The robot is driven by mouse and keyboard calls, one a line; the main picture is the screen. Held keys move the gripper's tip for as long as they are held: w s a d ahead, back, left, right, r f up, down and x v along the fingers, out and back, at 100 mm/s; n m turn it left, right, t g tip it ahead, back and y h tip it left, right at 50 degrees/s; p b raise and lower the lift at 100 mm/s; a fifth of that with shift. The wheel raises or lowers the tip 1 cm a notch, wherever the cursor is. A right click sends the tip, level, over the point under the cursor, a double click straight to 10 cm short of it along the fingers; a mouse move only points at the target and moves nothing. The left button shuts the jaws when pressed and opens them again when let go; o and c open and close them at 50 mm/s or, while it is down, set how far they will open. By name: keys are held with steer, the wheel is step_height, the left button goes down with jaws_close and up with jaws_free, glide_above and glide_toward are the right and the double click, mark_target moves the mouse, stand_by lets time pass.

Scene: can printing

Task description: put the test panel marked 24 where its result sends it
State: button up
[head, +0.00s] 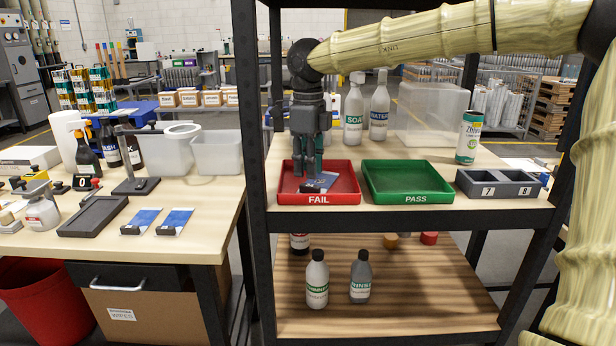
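A blue and white panel with a dark end (323,181) is in the red tray marked FAIL (345,198); its number is too small to read. My gripper (308,174) points down over the left part of that tray, its fingers at the panel's dark end. I cannot tell whether the fingers grip the panel or stand just apart from it. The green tray marked PASS (415,199) is empty, to the right of the red one. Two similar panels (140,222) and (175,222) lie on the left bench; their numbers are not legible.
A grey two-slot holder marked 7 and 8 (500,187) stands right of the green tray. Bottles (354,108) and a clear bin (432,112) stand behind. A dark tray (93,216) and a stand (137,185) are on the left bench (215,215).

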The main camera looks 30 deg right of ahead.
steer(key=shift+r, duration=1.75)
